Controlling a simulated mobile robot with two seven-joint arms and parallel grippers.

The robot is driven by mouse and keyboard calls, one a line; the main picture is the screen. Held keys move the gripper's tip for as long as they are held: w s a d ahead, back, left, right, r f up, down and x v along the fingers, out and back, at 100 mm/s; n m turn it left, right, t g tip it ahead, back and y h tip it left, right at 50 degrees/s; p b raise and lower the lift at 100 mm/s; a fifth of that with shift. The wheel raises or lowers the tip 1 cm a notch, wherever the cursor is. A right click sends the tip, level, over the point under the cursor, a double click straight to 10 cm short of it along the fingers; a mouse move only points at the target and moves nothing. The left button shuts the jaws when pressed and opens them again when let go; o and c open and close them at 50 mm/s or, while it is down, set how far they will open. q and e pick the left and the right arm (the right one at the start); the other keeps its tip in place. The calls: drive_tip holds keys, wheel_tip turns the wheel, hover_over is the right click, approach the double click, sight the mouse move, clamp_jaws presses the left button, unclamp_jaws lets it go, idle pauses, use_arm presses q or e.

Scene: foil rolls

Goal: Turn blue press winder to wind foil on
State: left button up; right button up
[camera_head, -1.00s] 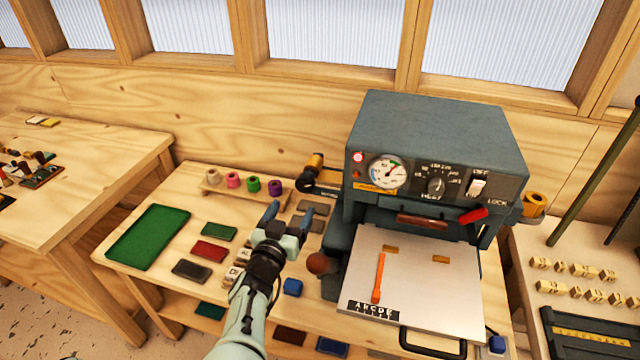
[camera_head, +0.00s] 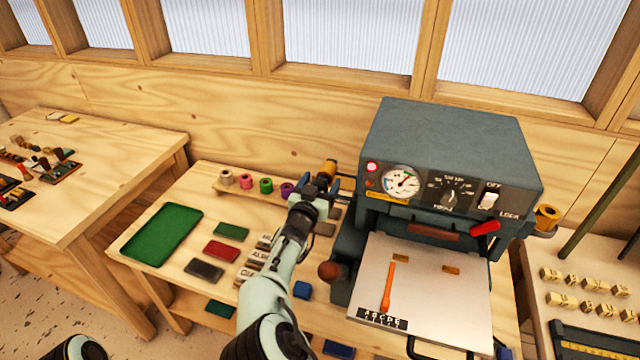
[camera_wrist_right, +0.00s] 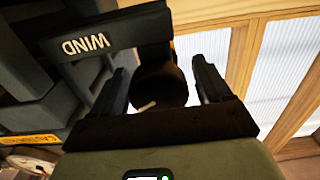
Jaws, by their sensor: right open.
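The blue-grey press (camera_head: 445,140) stands on the wooden bench, with a gauge, a dial and a switch on its front. Its winder sits at the press's left side, by a gold foil roll (camera_head: 328,168). My right gripper (camera_head: 318,184) is at the winder and hides most of it in the head view. In the right wrist view, the winder's dark round knob (camera_wrist_right: 160,85) lies between the two open fingers of the gripper (camera_wrist_right: 160,68). Contact with the knob cannot be told. A plate marked WIND (camera_wrist_right: 90,44) is beside it. My left gripper is out of view.
Small coloured foil rolls (camera_head: 265,185) stand on a rack left of the gripper. A round brown knob (camera_head: 330,271) sticks out at the press's lower left. A green tray (camera_head: 160,236) and several coloured blocks lie on the bench. Another gold roll (camera_head: 547,216) is on the press's right.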

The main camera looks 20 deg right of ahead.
drive_tip(key=c, duration=1)
drive_tip(key=shift+o, duration=0.2)
drive_tip(key=m, duration=0.2)
drive_tip(key=m+b, duration=0.1)
drive_tip(key=m, duration=0.1)
drive_tip(key=shift+s+d+f+b, duration=0.15)
drive_tip(key=shift+b, duration=0.15)
drive_tip(key=shift+m, duration=0.9)
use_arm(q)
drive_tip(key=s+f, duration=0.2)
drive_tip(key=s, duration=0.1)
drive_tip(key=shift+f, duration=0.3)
use_arm(e)
drive_tip(key=o, duration=1)
drive_tip(key=shift+c, duration=0.2)
